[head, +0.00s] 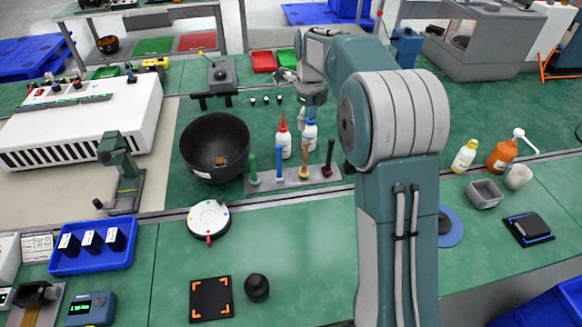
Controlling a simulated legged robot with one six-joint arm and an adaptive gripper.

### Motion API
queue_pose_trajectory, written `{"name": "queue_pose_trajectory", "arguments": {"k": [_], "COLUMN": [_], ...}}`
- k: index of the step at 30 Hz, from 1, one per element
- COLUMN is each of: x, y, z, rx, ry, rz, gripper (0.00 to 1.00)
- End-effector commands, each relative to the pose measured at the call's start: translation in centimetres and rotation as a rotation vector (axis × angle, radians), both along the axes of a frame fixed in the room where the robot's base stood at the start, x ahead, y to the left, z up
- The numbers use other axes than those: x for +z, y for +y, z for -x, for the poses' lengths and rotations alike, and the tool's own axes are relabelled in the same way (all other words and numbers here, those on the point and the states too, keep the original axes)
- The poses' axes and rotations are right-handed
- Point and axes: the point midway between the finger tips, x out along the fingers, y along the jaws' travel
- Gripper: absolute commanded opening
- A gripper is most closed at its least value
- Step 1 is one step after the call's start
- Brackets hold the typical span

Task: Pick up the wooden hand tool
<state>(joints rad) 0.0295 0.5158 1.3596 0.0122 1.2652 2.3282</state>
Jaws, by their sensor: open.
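The wooden hand tool (304,162) is tan and stands upright in a grey rack (268,181) on the green bench. A green tool (253,168) and a blue tool (279,165) stand to its left, and a dark red tool (328,158) stands to its right. My gripper (308,112) is open and points down behind the rack, above and beyond the wooden tool in the picture. It is apart from the tool. The fingertips are small and partly hard to make out.
A red-capped bottle (283,139) and a blue-capped bottle (309,133) stand just behind the rack, close to my gripper. A large black bowl (214,140) is left of the rack. A round white device (208,218) sits in front-left.

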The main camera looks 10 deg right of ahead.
Motion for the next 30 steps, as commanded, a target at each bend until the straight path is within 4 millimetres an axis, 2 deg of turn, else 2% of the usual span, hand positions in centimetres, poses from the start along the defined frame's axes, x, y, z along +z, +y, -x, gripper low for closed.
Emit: {"name": "queue_pose_trajectory", "arguments": {"k": [6,12,21,30], "x": [-3.7,-5.3,-9.5,-10.1], "y": [0.8,1.6,1.0,1.3], "z": [0.0,0.0,-0.5,-0.5], "rx": [0.004,0.005,0.005,0.005], "ry": [0.004,0.003,0.003,0.001], "rz": [0.008,0.016,0.008,0.012], "gripper": [0.68,0.68,0.68,0.68]}}
